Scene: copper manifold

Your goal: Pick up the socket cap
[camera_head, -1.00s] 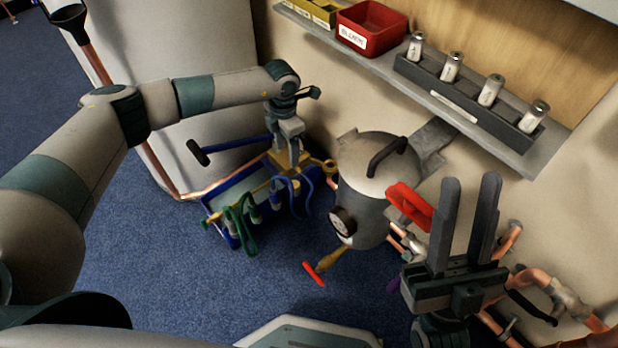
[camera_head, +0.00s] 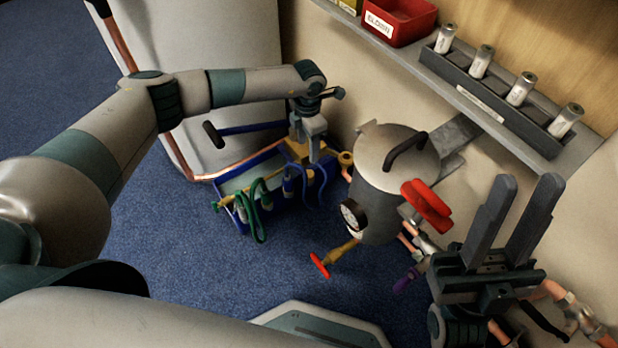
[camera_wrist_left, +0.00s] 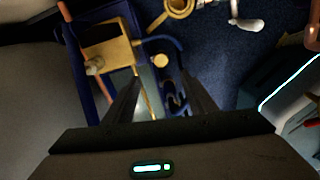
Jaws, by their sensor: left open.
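I cannot tell for sure which piece is the socket cap. A small round brass piece (camera_wrist_left: 160,60) shows beyond and between my fingertips in the left wrist view. A brass block (camera_wrist_left: 108,57) with a knob lies just left of it. My left gripper (camera_wrist_left: 160,88) is open, with nothing visibly clasped. In the head view my left gripper (camera_head: 305,150) points down over the back right of the blue tray (camera_head: 240,222), close to the brass parts; its tips are hard to see there. My right gripper (camera_head: 518,215) is open and empty at the right, fingers pointing up.
A grey pressure vessel (camera_head: 382,190) with a gauge and red handle stands right of the tray. Blue and green hoses (camera_head: 252,210) hang over the tray. Copper pipes (camera_head: 555,295) run along the right wall. A shelf above holds a red bin (camera_head: 400,20) and a rack of cylinders (camera_head: 490,90).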

